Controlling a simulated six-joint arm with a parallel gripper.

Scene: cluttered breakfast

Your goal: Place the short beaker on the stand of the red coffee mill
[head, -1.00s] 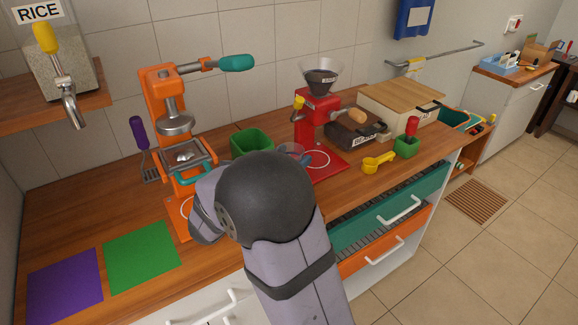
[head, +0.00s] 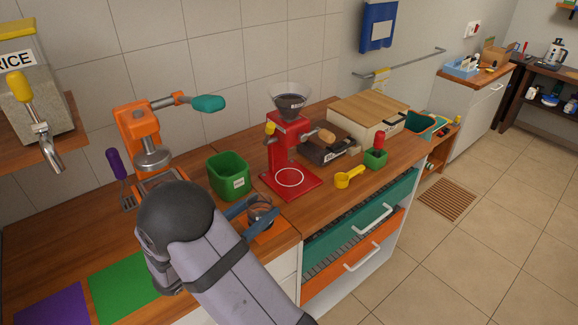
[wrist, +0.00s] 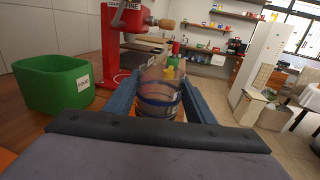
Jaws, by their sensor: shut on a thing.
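My gripper (head: 262,214) is shut on the short clear beaker (head: 260,207), with one blue finger on each side of it. The beaker also shows between the fingers in the wrist view (wrist: 158,97), roughly upright with dark bands around it. In the head view it appears in front of the red coffee mill (head: 284,148), to the lower left of the mill's stand (head: 306,184). The stand is a flat red plate with a white ring and nothing on it. In the wrist view the mill (wrist: 112,40) is ahead and left. The beaker's height above the counter is unclear.
A green bin (head: 228,180) stands left of the mill. An orange mat (head: 277,231) shows below the gripper. A yellow scoop (head: 347,178) and a small green box (head: 376,158) are to the stand's right. An orange press (head: 138,130) stands further left.

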